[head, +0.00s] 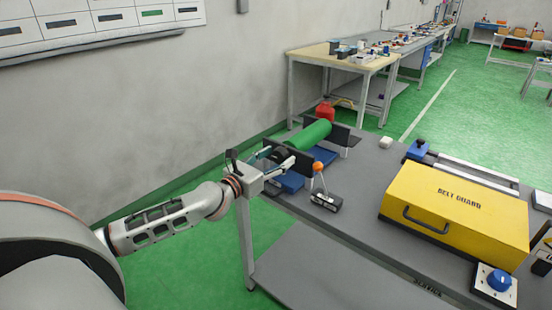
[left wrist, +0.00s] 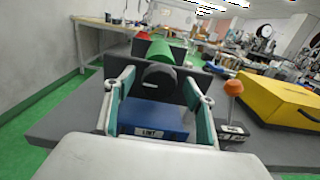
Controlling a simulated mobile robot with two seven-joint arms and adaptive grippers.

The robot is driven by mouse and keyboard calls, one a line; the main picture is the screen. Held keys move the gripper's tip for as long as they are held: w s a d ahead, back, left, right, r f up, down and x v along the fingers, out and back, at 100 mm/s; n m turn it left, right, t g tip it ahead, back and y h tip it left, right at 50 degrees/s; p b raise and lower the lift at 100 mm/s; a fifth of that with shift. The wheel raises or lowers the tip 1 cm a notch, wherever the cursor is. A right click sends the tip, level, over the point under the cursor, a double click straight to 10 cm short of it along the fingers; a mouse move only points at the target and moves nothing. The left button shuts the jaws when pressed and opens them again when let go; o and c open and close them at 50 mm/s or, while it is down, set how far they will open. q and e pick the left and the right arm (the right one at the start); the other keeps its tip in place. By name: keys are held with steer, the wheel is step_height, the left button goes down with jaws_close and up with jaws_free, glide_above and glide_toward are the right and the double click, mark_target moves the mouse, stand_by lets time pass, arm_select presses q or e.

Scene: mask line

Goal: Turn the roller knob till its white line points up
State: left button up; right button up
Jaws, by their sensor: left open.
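The roller is a green cylinder (head: 312,134) held between dark upright plates on the grey bench; it also shows in the left wrist view (left wrist: 160,49). Its black round knob (left wrist: 159,77) faces my left gripper. I cannot make out a white line on it. My left gripper (head: 276,158) is open in front of the knob; in the left wrist view its fingers (left wrist: 159,84) stand to either side of the knob, with gaps showing. In the head view the knob is largely hidden by the plate and gripper. My right gripper is not in view.
A blue box marked "LINT" (left wrist: 150,133) sits below the knob. An orange ball on a stick (head: 318,166) stands close to the right finger. A yellow belt guard (head: 458,208) and a blue dial (head: 499,281) are further right. A red container (head: 325,111) stands behind the roller.

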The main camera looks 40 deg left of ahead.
arm_select(q)
steer(key=c, duration=1.1)
